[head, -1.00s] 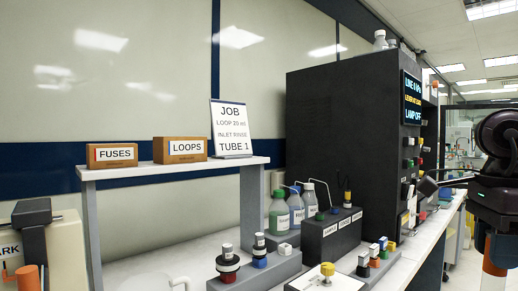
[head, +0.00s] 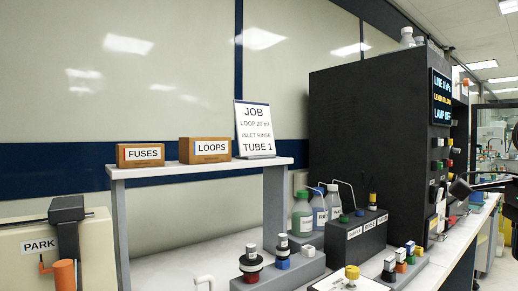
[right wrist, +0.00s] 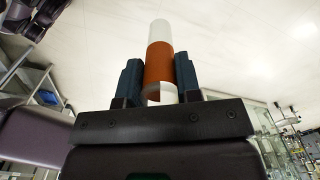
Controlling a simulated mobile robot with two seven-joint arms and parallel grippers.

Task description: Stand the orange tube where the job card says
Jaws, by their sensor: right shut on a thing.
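My right gripper (right wrist: 158,62) is shut on the orange tube (right wrist: 159,65), a white tube with a broad orange band, in the right wrist view. One finger lies on each side of the band, and the white end sticks out beyond the fingertips. In the head view only a dark part of my right arm shows at the right edge; the tube is out of sight there. The job card (head: 255,130) stands on the shelf and reads JOB, LOOP 20 ml, INLET RINSE, TUBE 1. My left gripper is in neither view.
The shelf (head: 200,169) also holds the FUSES box (head: 141,155) and LOOPS box (head: 205,150). A PARK unit (head: 25,270) stands left. A labelled dark block (head: 345,240) and blocks with coloured stoppers stand before the black cabinet (head: 365,130), whose screen (head: 441,98) reads LAMP OFF.

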